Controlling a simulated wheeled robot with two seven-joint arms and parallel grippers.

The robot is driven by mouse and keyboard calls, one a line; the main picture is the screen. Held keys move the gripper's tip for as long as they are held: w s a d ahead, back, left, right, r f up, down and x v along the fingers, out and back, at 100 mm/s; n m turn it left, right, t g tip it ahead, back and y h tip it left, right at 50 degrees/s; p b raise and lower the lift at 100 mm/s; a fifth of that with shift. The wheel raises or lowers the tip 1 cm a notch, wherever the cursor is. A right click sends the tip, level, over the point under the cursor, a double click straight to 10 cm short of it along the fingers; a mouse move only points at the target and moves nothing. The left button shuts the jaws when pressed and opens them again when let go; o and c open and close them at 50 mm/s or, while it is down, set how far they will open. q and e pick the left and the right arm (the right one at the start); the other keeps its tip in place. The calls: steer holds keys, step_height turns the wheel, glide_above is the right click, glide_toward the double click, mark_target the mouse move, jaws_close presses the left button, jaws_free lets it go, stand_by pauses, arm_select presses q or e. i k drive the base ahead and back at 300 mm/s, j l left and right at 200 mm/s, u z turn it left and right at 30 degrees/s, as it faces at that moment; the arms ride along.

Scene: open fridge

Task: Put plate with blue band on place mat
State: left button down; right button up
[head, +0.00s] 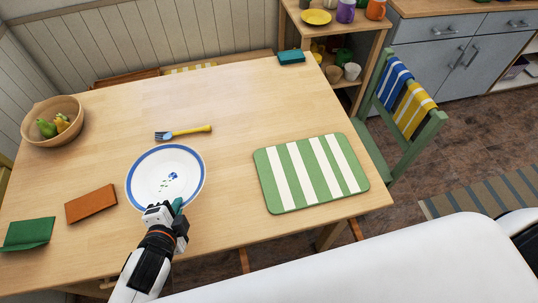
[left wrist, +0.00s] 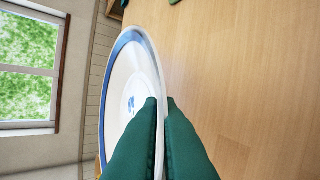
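The white plate with a blue band (head: 160,170) is at the left-middle of the wooden table. It has a small blue flower and green leaves in its centre. My left gripper (head: 174,207) is at the plate's near rim. In the left wrist view, the green fingers (left wrist: 161,103) are close together with the rim of the plate (left wrist: 125,75) running between them. I cannot tell whether the plate touches the table. The green and white striped place mat (head: 311,173) lies bare at the table's near right. My right gripper is not in view.
A fork with a yellow handle (head: 183,132) lies just behind the plate. An orange napkin (head: 91,203), a green napkin (head: 28,234) and a wooden fruit bowl (head: 54,134) are at left. A teal object (head: 291,57) is at the far right. The table between plate and mat is clear.

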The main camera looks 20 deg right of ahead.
mark_target(310, 169)
steer(key=k+l, duration=0.1)
steer(key=l, duration=0.95)
steer(key=k+l, duration=0.1)
steer(key=l, duration=0.95)
